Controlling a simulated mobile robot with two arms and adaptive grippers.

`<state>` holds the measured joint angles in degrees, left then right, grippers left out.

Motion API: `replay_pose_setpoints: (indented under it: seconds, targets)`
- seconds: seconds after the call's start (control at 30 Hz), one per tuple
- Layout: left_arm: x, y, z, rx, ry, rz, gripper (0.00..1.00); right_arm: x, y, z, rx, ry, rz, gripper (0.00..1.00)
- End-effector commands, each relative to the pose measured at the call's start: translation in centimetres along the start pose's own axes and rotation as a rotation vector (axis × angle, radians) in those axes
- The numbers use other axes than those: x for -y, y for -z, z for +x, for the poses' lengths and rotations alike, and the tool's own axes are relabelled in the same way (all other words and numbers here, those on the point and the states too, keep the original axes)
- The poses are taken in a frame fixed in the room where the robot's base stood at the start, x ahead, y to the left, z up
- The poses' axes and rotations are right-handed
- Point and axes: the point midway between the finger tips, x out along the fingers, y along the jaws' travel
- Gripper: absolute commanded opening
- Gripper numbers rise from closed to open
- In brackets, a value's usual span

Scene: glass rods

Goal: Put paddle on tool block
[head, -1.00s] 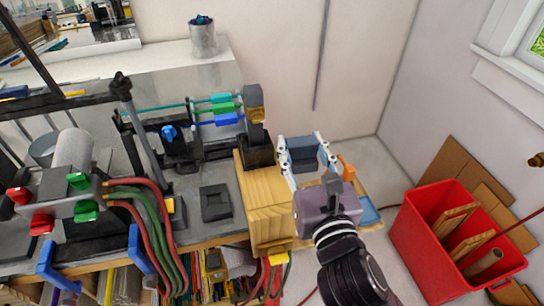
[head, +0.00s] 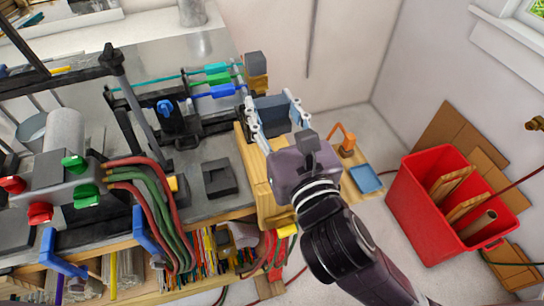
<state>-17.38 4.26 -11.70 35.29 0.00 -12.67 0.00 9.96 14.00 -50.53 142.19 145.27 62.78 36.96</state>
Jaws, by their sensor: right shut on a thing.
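My right gripper (head: 274,112) reaches in from the lower right, its two pale fingers pointing up and away. A dark slate-grey plate (head: 272,107), which looks like the paddle, sits between the fingers; its handle and lower part are hidden. The pale wooden block (head: 250,159), which I take as the tool block, stands at the right end of the bench. The gripper overlaps its upper right part, so I cannot tell whether the plate touches it. A grey block (head: 255,62) on a wooden piece shows just beyond the gripper. My left gripper is out of view.
Teal, green (head: 217,78) and blue rods lie in a holder left of the gripper. A black square dish (head: 219,178) lies on the bench. An orange-handled tool (head: 346,140) and blue tray (head: 366,178) are at right. A red bin (head: 430,215) stands beyond open floor.

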Motion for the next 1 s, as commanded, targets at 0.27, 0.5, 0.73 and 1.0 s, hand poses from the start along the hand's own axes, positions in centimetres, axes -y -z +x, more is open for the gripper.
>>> replay_pose_setpoints:
  seconds: [0.27,0.5,0.73,1.0]
  targets:
    - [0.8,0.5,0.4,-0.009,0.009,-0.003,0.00,0.0,5.6,0.0,-0.001,-0.001,-0.002,0.11]
    - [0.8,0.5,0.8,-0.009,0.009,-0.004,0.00,0.0,8.1,-0.1,-0.003,-0.002,-0.003,0.11]
    - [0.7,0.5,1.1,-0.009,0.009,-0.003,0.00,0.0,10.5,0.0,0.001,-0.001,-0.001,0.11]
    - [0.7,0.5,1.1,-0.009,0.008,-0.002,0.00,0.0,10.5,0.0,0.002,-0.001,0.000,0.11]
